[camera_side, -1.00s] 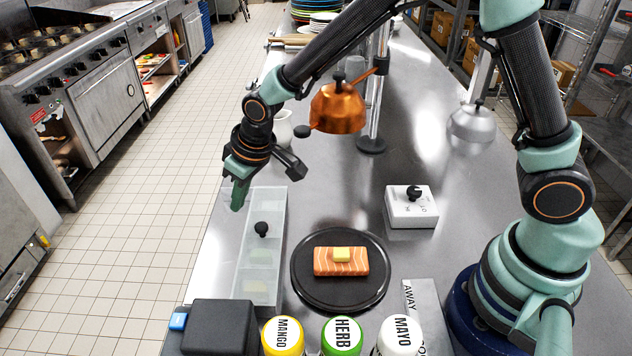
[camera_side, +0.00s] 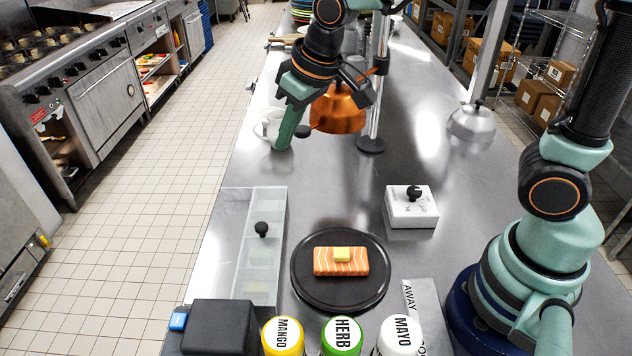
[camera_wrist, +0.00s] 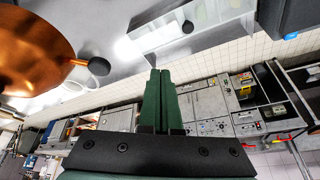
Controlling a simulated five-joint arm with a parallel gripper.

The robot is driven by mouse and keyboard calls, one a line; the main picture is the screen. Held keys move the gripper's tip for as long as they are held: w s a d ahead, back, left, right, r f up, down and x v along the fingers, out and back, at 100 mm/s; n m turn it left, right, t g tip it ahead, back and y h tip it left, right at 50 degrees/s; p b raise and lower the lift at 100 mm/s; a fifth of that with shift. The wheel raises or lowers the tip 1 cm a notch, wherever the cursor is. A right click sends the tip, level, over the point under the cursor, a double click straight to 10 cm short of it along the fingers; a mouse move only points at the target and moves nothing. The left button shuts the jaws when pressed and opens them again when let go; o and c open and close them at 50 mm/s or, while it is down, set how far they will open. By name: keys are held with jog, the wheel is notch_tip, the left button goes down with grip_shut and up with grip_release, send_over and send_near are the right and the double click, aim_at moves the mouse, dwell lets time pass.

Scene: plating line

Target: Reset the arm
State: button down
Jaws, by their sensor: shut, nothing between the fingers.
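The fingers point down in the side view.
A black plate (camera_side: 304,293) holds salmon (camera_side: 325,266) with a yellow pat on top. A clear-lidded bin (camera_side: 240,240) lies left, a white dial box (camera_side: 411,208) right. Sauce bottles (camera_side: 342,336) line the front. A steel kettle-like dome (camera_side: 472,124) stands at the back right.

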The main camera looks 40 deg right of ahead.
jog(key=s+d+r+m+t+h, duration=0.1)
jog(key=s+d+r+m, duration=0.1)
jog(key=s+d, duration=0.8)
jog(key=shift+s+d+r+m, duration=0.25)
jog(key=shift+d+r+m, duration=0.05)
jog(key=shift+d+r, duration=0.5)
